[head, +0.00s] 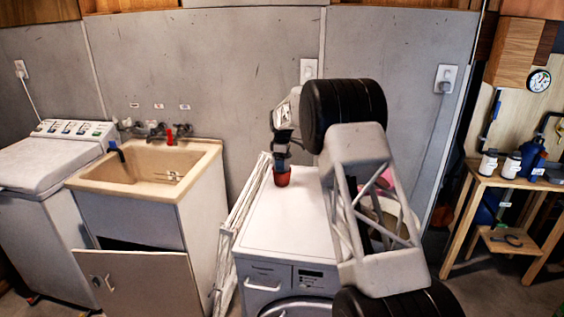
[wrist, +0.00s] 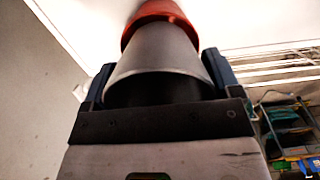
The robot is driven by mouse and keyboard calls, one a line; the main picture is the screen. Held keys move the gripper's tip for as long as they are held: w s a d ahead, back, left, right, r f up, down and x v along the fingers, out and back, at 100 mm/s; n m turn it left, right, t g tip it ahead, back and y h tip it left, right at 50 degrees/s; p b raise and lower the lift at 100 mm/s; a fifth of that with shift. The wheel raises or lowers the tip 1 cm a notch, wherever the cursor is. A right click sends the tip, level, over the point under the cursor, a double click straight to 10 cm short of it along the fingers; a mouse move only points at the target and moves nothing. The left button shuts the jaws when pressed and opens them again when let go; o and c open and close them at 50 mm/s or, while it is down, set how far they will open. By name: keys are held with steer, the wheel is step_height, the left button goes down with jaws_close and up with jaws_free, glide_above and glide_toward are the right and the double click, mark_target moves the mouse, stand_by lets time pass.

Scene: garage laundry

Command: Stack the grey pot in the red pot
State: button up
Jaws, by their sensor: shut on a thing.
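The red pot (head: 282,177) stands on top of the white front-loading washer (head: 290,222), near its back left edge. In the wrist view the red pot (wrist: 160,12) shows at the top, just beyond the grey pot. The grey pot (wrist: 160,58) sits between the two blue fingers of my gripper (wrist: 160,85), which is shut on it. In the head view my gripper (head: 281,152) is directly above the red pot. The grey pot's far end overlaps the red pot's rim in the wrist view. I cannot tell how deep it sits, or whether they touch.
A folded white drying rack (head: 240,225) leans along the washer's left side. A beige sink (head: 150,165) stands further left. The wall is close behind the washer. The washer top in front of the red pot is clear. A wooden bench (head: 500,180) with bottles is at the right.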

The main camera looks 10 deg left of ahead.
steer(key=shift+f, duration=0.55)
steer(key=o, duration=0.7)
steer(key=shift+o, duration=0.2)
steer(key=shift+r, duration=0.1)
step_height(320, 180, up, 13)
stand_by(0.5)
stand_by(0.8)
